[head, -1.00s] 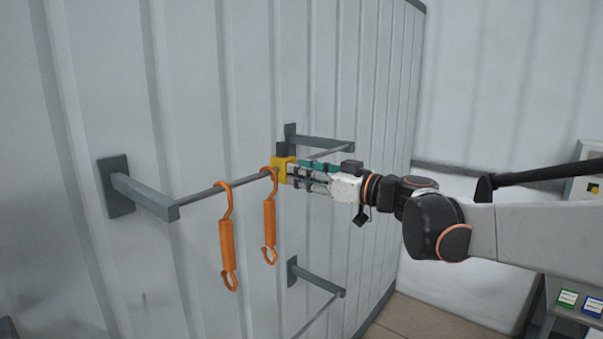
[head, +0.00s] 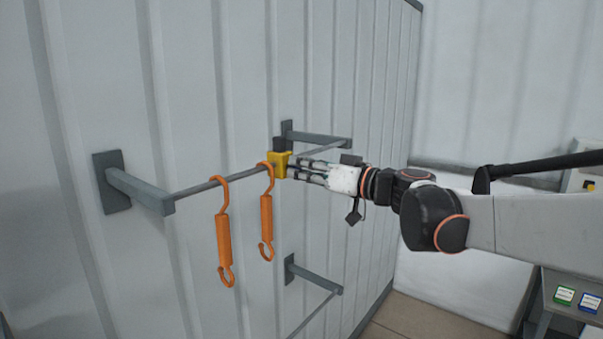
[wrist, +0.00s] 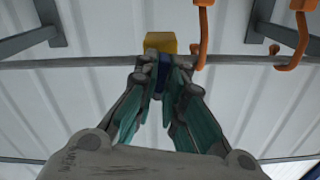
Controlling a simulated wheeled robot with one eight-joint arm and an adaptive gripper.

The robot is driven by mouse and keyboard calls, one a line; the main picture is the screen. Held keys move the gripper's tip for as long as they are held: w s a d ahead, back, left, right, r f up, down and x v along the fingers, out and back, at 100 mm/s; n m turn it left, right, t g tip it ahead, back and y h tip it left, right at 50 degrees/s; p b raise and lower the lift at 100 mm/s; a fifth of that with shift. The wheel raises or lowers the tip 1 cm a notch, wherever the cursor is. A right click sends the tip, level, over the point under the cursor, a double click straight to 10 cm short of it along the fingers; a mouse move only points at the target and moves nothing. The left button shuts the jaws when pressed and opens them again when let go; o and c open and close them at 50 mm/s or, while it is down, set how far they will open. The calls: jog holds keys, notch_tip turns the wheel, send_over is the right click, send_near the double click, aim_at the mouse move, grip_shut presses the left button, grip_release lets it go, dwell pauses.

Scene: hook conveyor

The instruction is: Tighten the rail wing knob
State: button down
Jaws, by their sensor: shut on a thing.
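A yellow block (head: 279,169) sits on the grey rail (head: 196,188); it also shows in the wrist view (wrist: 160,41), at the top middle. In the wrist view a dark blue knob (wrist: 160,76) is in front of the yellow block, between my fingertips. My gripper (head: 294,166) reaches the block from the right in the head view. In the wrist view my gripper (wrist: 160,72) is shut on the blue knob, and its teal finger pads flank it. The fingers hide most of the knob, and the knob cannot be made out in the head view.
Two orange hooks (head: 223,240) (head: 266,216) hang from the rail left of the yellow block. Grey brackets (head: 140,189) (head: 318,139) hold the rail off the ribbed wall. A lower bracket (head: 313,276) carries another rail. Small green and blue items (head: 564,296) lie at the lower right.

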jog(key=m+b, duration=0.1)
jog(key=m, duration=0.3)
jog(key=shift+f+m+b, duration=0.1)
jog(key=shift+m+b, duration=0.2)
jog(key=m+b, duration=0.1)
jog(key=m, duration=0.4)
jog(key=shift+w+b, duration=0.1)
jog(key=shift+b, duration=0.2)
jog(key=m+b, duration=0.2)
jog(key=m, duration=0.8)
jog(key=shift+f, duration=0.2)
jog(key=shift+m, duration=0.3)
jog(key=c, duration=1.7)
grip_release()
jog(key=shift+d, duration=0.1)
